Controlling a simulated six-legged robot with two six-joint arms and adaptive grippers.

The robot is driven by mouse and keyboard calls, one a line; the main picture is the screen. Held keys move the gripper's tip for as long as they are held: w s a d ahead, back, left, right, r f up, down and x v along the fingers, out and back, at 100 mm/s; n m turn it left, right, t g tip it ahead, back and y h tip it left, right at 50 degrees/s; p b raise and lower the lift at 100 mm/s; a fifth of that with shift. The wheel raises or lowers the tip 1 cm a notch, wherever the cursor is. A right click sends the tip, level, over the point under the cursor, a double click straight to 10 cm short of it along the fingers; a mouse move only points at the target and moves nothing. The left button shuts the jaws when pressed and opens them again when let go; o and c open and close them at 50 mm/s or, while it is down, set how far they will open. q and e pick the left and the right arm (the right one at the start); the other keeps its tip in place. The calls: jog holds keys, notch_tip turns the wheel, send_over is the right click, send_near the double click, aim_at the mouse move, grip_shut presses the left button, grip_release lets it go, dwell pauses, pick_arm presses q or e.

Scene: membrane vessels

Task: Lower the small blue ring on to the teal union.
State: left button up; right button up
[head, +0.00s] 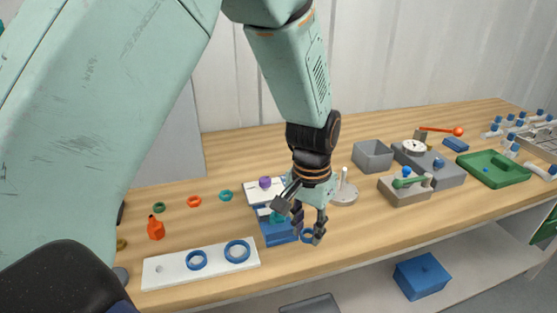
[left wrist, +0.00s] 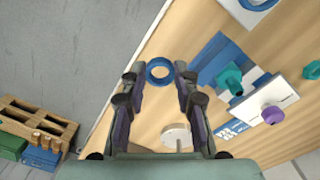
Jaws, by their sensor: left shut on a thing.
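My left gripper (head: 307,233) points down over the bench, just right of the blue stand. It is shut on the small blue ring (left wrist: 160,70), which sits between its fingertips in the left wrist view. In the head view the ring (head: 307,238) is partly hidden by the fingers. The teal union (left wrist: 230,78) stands on the blue and white stand, to the right of the ring and apart from it in the left wrist view. In the head view the union (head: 277,217) is partly hidden behind the gripper. My right gripper is not in view.
A white board (head: 217,264) with two larger blue rings lies at left. A grey round base with a peg (head: 344,193) stands at right. The bench front edge is close.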

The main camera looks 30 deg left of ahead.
pick_arm(q)
jog(key=shift+m, duration=0.6)
jog(key=w+a+r+p, duration=0.1)
jog(key=a+r+p, duration=0.1)
jog(key=a+p, duration=0.1)
jog(key=w+a+r+p, duration=0.1)
jog(key=w+a+p, duration=0.1)
jog(key=p, duration=0.3)
jog(key=w+a+r+p, duration=0.1)
jog(key=a+r+p, duration=0.1)
jog(key=a, duration=0.3)
jog(key=shift+w+a+r+p, duration=0.15)
jog(key=shift+r+p, duration=0.15)
jog(key=shift+p, duration=0.6)
jog(key=shift+f+b, duration=2.2)
jog(key=shift+b, duration=0.05)
jog(key=shift+f+b, duration=0.7)
jog(key=shift+f, duration=1.1)
jog(key=o, duration=0.8)
